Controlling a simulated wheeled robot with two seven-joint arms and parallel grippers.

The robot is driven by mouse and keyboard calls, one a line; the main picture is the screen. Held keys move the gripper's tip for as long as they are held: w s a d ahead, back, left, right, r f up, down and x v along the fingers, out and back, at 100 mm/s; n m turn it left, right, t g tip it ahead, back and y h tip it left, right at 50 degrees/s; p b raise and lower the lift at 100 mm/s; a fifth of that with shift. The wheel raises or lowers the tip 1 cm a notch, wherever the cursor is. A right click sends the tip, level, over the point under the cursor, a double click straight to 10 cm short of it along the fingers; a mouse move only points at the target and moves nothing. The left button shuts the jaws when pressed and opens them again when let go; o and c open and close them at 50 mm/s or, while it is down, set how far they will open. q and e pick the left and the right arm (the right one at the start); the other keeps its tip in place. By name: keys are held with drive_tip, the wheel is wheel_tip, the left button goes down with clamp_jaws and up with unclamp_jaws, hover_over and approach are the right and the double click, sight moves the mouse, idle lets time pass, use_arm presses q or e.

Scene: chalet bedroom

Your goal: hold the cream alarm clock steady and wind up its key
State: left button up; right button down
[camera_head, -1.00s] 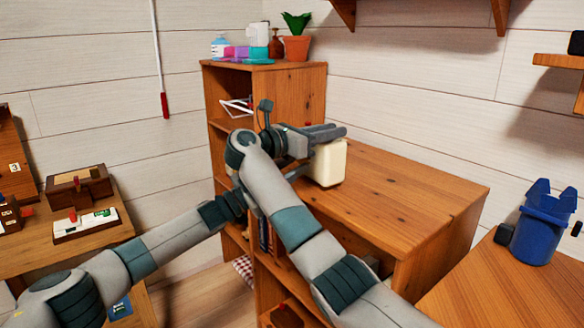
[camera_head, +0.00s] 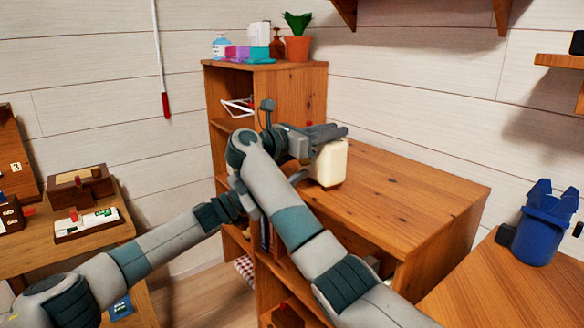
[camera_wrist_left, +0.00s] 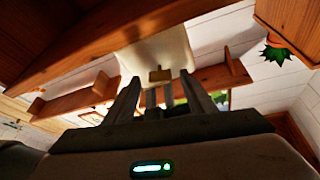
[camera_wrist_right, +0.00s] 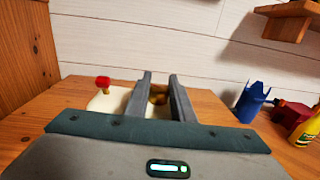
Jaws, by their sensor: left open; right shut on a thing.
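The cream alarm clock (camera_head: 330,164) stands upright on the wooden cabinet top. Its red top button (camera_wrist_right: 103,82) shows in the right wrist view. My right gripper (camera_head: 343,131) reaches in from the left at the clock's top and is shut on the clock; a small brass part (camera_wrist_right: 158,98) shows between its fingers (camera_wrist_right: 160,78). In the left wrist view, the brass key (camera_wrist_left: 160,75) is in front of the clock's cream side (camera_wrist_left: 155,50). My left gripper (camera_wrist_left: 160,85) is open, its fingers either side of the key. In the head view my right arm mostly hides it.
The cabinet top (camera_head: 420,200) is clear right of the clock. A taller shelf (camera_head: 285,90) stands behind left, with a potted plant (camera_head: 297,37) and bottles on top. A blue container (camera_head: 540,228) stands on the right table. A desk with wooden items (camera_head: 85,222) is at left.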

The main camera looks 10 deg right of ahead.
use_arm(q)
drive_tip(key=v, duration=1)
drive_tip(key=shift+a, duration=0.4)
use_arm(e)
drive_tip(key=c, duration=1.4)
unclamp_jaws()
drive_tip(key=shift+c, duration=0.2)
drive_tip(key=shift+a, duration=0.1)
drive_tip(key=v, duration=1.2)
use_arm(q)
drive_tip(key=shift+f, duration=0.1)
